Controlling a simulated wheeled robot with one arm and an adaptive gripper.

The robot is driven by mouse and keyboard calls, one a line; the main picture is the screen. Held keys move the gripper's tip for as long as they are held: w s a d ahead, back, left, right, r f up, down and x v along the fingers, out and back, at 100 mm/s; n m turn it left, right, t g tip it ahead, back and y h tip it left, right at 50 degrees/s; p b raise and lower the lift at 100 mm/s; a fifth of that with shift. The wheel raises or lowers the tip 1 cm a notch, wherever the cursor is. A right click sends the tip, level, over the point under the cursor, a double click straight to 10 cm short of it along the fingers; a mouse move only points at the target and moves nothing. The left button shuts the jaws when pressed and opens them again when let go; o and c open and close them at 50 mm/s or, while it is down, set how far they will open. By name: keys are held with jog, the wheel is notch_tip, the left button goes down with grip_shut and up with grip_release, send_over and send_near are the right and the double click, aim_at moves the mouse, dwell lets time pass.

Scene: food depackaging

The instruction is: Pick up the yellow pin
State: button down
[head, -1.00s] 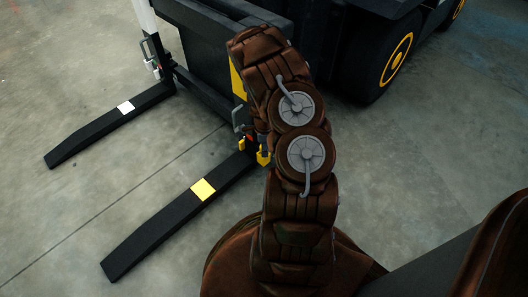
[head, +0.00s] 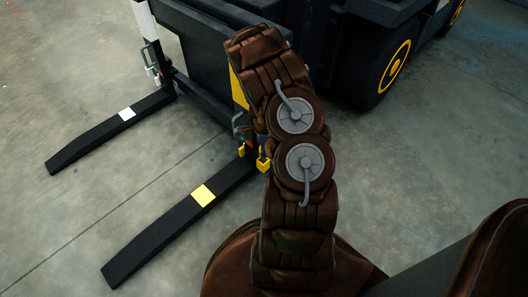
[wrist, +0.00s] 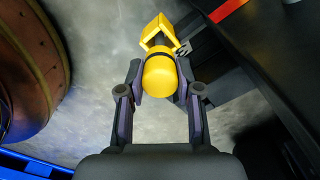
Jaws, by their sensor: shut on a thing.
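A yellow pin (wrist: 160,80) with a rounded near end and a square loop at its far end shows in the wrist view. My gripper (wrist: 159,82) is shut on its rounded body, with one finger on each side. A dark band crosses the pin between the body and the loop. In the head view, small yellow parts (head: 263,164) show beside my arm near the base of the near fork. My arm hides most of that spot and my gripper there.
A black forklift (head: 375,50) stands behind my arm. Its near fork (head: 160,235) has a yellow patch, its far fork (head: 90,142) a white one. Dark metal (wrist: 265,60) lies close right of the pin. Open concrete floor (head: 70,80) is at the left.

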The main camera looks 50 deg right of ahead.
notch_tip(320, 180, up, 9)
jog(key=shift+f+p, duration=0.1)
jog(key=shift+p, duration=1.15)
jog(key=a+p, duration=0.3)
jog(key=a, duration=1.5)
jog(key=shift+w+f, duration=0.2)
jog(key=shift+r+p, duration=0.1)
jog(key=shift+p, duration=0.6)
jog(key=d+r+b, duration=0.2)
jog(key=d+b, duration=0.1)
jog(key=d, duration=1.5)
jog(key=shift+s+r, duration=0.15)
jog(key=shift+r, duration=0.25)
jog(key=shift+r+p, duration=0.15)
jog(key=shift+p, duration=0.5)
